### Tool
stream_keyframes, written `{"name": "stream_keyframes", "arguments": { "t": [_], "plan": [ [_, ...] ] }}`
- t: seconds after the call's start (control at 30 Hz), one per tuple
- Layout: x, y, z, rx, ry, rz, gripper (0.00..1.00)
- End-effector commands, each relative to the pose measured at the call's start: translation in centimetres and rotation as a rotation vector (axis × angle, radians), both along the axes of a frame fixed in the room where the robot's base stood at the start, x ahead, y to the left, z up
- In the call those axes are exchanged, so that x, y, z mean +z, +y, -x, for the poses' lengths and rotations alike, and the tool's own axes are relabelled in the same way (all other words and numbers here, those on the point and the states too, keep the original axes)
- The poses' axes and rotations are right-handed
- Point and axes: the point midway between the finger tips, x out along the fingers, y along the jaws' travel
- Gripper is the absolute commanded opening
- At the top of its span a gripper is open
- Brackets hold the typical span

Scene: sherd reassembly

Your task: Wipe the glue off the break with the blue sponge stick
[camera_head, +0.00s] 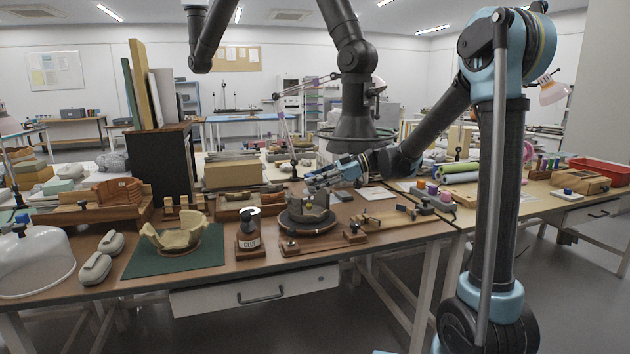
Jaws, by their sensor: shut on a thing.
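A grey broken vessel (306,205) stands on a dark round turntable (313,228) at the middle of the brown bench. My gripper (318,181) reaches in from the right, just above the vessel's upper edge. It is shut on a small slim thing, apparently the blue sponge stick, which is mostly hidden by the fingers. I cannot tell whether its tip touches the break. Glue on the break is too small to make out. A glue jar (248,238) with a label stands to the left of the turntable.
A cream broken bowl (174,236) stands on a green mat (150,262) at left. Small wooden blocks (290,246) stand close in front of the turntable. A clear dome (35,262) and grey rounded objects (97,268) lie farther left. A wooden holder (392,217) lies to the right.

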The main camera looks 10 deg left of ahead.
Motion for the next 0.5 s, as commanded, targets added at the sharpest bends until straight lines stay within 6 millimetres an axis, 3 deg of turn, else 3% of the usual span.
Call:
{"name": "stream_keyframes", "arguments": {
  "t": [0.5],
  "plan": [
    [-2.0, 0.3, -0.4, 0.000, 0.000, 0.000, 0.00]
  ]
}}
